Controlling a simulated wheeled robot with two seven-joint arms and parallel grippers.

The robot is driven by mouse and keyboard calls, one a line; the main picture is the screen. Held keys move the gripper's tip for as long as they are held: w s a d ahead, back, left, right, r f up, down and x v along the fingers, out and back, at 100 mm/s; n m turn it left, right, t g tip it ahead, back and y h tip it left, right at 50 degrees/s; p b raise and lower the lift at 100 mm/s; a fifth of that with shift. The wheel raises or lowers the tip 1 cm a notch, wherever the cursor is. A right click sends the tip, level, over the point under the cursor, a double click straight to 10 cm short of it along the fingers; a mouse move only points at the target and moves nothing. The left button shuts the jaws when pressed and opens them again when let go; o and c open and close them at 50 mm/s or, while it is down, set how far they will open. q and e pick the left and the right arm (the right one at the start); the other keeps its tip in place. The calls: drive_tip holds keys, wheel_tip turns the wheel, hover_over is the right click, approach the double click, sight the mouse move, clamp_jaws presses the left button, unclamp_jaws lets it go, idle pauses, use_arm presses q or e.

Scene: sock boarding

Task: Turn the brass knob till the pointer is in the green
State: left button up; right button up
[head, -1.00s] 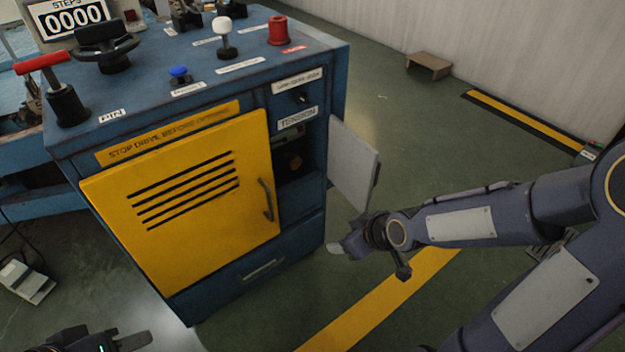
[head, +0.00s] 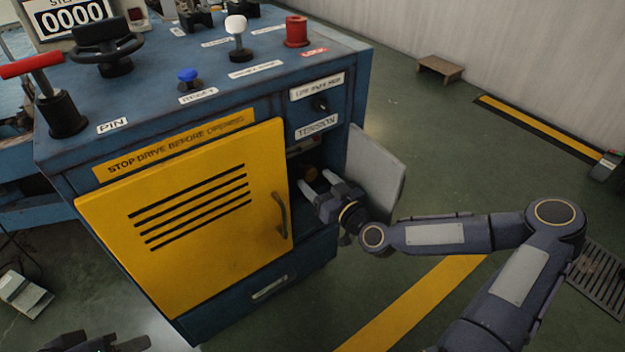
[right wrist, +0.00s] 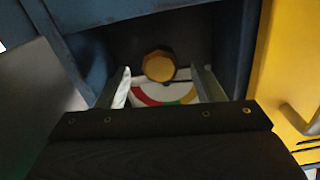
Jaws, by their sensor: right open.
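The brass knob (head: 311,173) sits inside the open tension compartment of the blue cabinet, partly hidden in the head view. In the right wrist view the faceted knob (right wrist: 159,66) shows between my fingers, with a white dial (right wrist: 165,91) beside it carrying red, yellow and green arcs. My left gripper (head: 112,344) is only partly in view at the bottom left edge.
The open grey flap (head: 378,175) stands just right of my right gripper. The yellow door (head: 200,220) with its handle (head: 281,215) is close on the left. A switch (head: 320,104) sits above the compartment.

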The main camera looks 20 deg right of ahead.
drive_tip(key=shift+x, duration=1.3)
drive_tip(key=c, duration=1)
drive_tip(key=shift+o, duration=0.2)
